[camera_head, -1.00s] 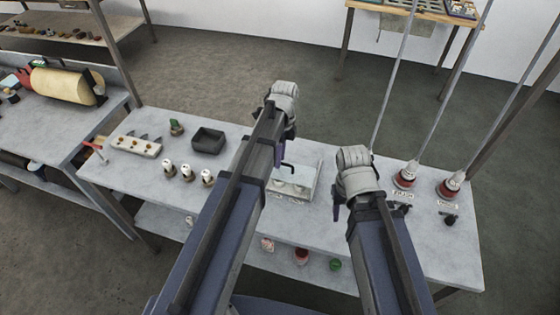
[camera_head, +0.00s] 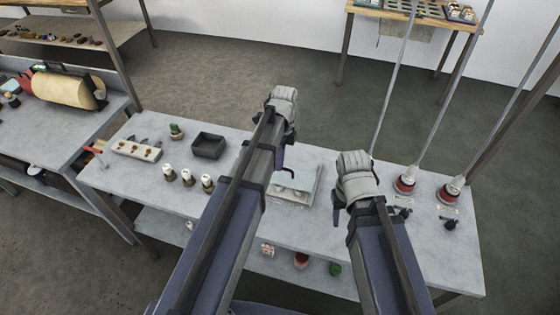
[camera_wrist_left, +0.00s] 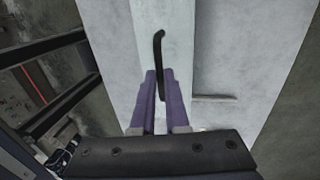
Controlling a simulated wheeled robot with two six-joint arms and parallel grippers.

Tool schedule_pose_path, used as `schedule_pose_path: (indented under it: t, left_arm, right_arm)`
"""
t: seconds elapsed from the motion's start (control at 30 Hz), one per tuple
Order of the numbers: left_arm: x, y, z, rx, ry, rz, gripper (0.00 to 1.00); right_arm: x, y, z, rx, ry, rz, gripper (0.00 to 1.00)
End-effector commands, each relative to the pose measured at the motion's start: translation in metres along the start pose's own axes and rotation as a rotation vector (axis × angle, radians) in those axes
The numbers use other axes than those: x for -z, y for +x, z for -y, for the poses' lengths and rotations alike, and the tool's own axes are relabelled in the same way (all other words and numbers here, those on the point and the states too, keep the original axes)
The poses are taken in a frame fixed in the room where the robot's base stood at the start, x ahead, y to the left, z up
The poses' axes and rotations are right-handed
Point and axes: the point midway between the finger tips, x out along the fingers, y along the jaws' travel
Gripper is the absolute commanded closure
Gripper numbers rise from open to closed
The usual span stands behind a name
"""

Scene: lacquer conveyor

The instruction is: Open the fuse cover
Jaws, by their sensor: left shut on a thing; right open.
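The fuse cover (camera_wrist_left: 175,35) is a pale grey panel with a thin black handle (camera_wrist_left: 158,45). It shows in the left wrist view, running up from between the fingers. In the head view the fuse box (camera_head: 300,198) is a pale, low case at the middle of the bench, partly behind my left arm, with the bent black handle at its top. My left gripper (camera_wrist_left: 157,80) has its purple fingers shut on the handle. How far the cover is raised I cannot tell. My right gripper (camera_head: 338,208) is open and empty, right of the fuse box above the bench.
The grey bench (camera_head: 240,232) carries a dark tray (camera_head: 208,146), several white-topped pieces (camera_head: 188,178) and a pale block (camera_head: 136,150) on the left. Two red-based posts (camera_head: 405,186) with thin rods stand on the right. A roll (camera_head: 65,90) lies on the side table.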

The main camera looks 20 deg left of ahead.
Motion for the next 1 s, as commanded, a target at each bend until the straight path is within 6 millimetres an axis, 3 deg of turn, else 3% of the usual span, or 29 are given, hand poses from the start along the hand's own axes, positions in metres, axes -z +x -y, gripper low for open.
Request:
schedule_pose_path:
  t: [0.87,1.0]
  left_arm:
    - [0.0001,0.0001,0.0001,0.000,0.000,0.000,1.00]
    - [0.0000,-0.0014,0.0073,0.000,0.000,0.000,1.00]
  right_arm:
    - [0.0000,0.0001,0.0000,0.000,0.000,0.000,0.50]
    - [0.0000,0.0001,0.0000,0.000,0.000,0.000,0.50]
